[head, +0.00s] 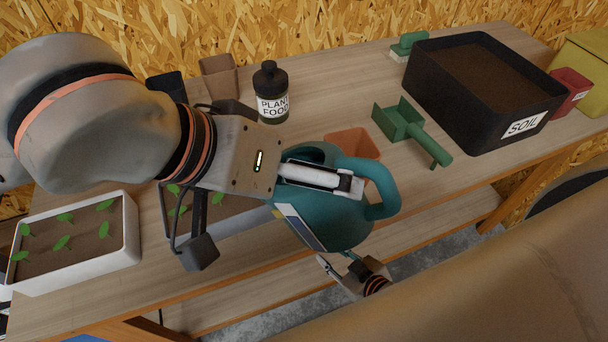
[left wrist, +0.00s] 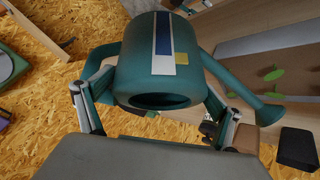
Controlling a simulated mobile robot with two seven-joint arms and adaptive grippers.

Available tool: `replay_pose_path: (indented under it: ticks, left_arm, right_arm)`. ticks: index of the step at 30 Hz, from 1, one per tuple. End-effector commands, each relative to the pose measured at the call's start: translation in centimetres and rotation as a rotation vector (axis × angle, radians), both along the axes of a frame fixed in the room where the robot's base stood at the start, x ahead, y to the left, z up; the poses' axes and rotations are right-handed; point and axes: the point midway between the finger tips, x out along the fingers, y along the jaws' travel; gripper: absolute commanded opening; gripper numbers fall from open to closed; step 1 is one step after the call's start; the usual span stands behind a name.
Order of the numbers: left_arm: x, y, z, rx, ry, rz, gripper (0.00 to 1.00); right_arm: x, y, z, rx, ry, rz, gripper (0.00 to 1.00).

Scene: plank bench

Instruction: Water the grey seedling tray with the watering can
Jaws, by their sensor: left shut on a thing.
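The teal watering can (head: 345,222) is between the fingers of my left gripper (head: 332,212), which is shut on its body. Its handle points right and its top opening shows in the head view. The left wrist view shows the can (left wrist: 150,75) with its spout (left wrist: 240,95) on the right, near green seedlings. The grey seedling tray (head: 257,222) is left of the can, largely hidden by my left arm. My right gripper (head: 343,266) is low, beneath the can, partly hidden; its finger opening is unclear.
A white seedling tray (head: 132,240) stands at the left. A green trowel (head: 430,146) and a black soil bin (head: 475,118) are to the right. The bench front right of the can is clear.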

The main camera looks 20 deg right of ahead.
Motion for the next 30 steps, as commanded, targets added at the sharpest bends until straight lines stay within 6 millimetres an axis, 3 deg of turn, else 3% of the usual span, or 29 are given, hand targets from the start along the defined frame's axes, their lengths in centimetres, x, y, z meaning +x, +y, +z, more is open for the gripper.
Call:
replay_pose_path:
  ticks: [30]
  left_arm:
    - [0.6,0.6,2.2,-0.13,0.113,-0.002,0.55]
  right_arm:
    - [0.4,0.0,2.0,0.001,-0.013,0.0,0.29]
